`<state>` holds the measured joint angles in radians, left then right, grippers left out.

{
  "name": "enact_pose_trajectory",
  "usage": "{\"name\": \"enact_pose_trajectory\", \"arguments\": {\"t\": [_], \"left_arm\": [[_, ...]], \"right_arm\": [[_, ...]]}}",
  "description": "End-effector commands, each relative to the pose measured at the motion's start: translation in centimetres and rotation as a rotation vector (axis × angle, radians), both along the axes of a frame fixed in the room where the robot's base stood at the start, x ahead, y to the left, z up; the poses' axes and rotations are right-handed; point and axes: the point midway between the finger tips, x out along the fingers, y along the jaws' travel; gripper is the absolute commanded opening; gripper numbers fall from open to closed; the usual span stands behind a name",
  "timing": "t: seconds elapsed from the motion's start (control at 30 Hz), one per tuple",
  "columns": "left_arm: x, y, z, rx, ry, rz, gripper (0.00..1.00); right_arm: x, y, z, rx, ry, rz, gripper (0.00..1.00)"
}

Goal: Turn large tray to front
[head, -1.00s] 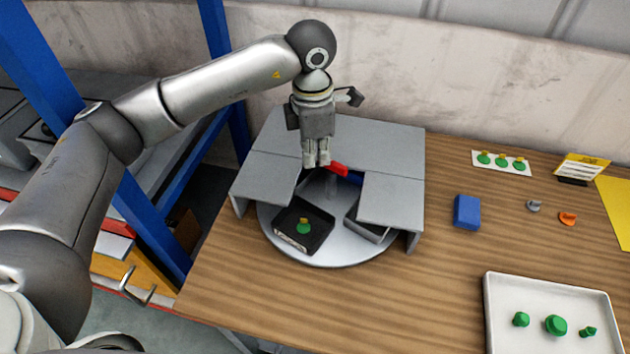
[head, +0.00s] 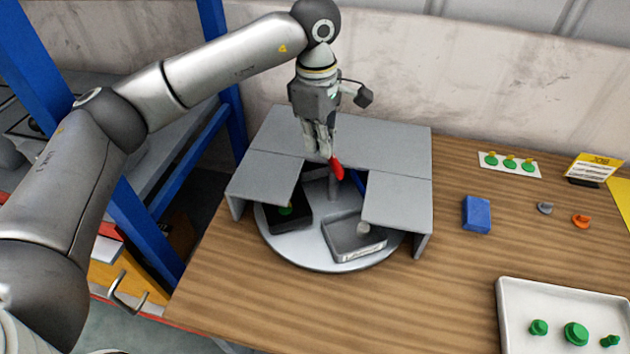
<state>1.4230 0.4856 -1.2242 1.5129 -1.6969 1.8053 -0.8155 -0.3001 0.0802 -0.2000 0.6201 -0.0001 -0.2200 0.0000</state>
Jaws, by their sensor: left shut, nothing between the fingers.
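A round grey turntable (head: 309,257) sits partly under a grey cover (head: 372,148) with an open front gap. A grey tray (head: 352,241) with a pale label and a grey knob-like part lies on it at the front right of the gap. A black tray (head: 291,218) with a green part lies at the left, partly hidden under the left cover panel. A red handle (head: 337,169) stands at the back of the gap. My left gripper (head: 325,156) is shut just above and beside the red handle; I cannot tell whether it touches. My right gripper is not in view.
A blue block (head: 476,214), a grey part (head: 544,208) and an orange part (head: 580,221) lie right of the cover. A white tray (head: 510,290) with green parts stands front right. A card (head: 509,165) with green parts lies behind. The table front is clear.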

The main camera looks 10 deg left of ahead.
Motion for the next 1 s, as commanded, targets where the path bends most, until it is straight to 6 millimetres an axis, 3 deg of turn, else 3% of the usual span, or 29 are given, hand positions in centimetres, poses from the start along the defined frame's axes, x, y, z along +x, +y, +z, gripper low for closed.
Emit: {"name": "enact_pose_trajectory", "arguments": {"t": [0.47, 0.83, 1.0], "left_arm": [[1.4, -1.1, -0.2, 0.001, 0.001, -0.5, 0.0], [1.3, -0.2, -0.2, 0.001, 0.003, -0.485, 0.0], [1.3, -0.2, 0.8, 0.001, 0.001, -0.485, 0.0]], "right_arm": [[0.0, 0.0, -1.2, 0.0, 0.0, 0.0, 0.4], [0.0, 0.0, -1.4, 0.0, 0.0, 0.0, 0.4], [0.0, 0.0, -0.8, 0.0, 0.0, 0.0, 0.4]]}}
